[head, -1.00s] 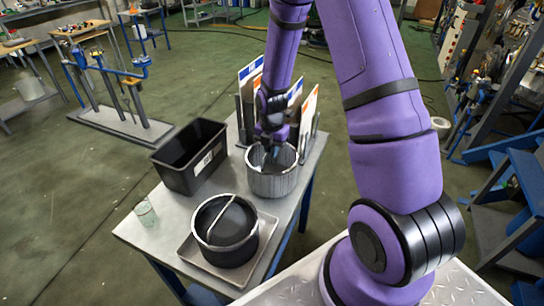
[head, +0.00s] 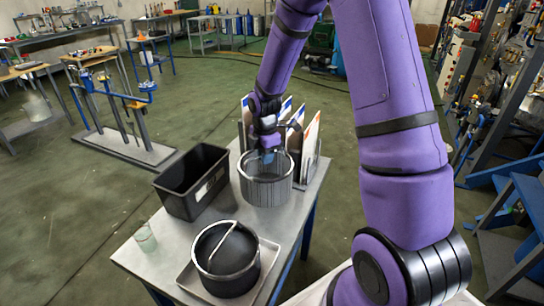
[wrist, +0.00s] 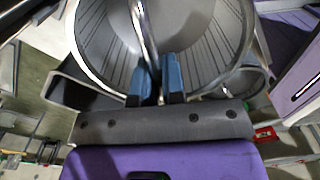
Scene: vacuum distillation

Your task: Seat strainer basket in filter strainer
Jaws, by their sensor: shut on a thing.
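The strainer basket (head: 265,183) is a grey ribbed cylinder with an open top at the far part of the table in the head view. My gripper (head: 267,155) is over its mouth. In the wrist view the blue fingertips of my gripper (wrist: 157,82) are shut on the thin metal handle bar (wrist: 146,35) that crosses the basket. The basket's slotted inner wall (wrist: 210,65) shows beyond the fingers. The basket looks upright; any gap under it is hard to judge. I cannot pick out the filter strainer with certainty.
A dark round vessel (head: 227,275) with a bar across its top stands in a shallow metal tray (head: 268,252) at the table's near end. A black bin (head: 190,198) is left of the basket. Upright boards (head: 310,140) stand close behind.

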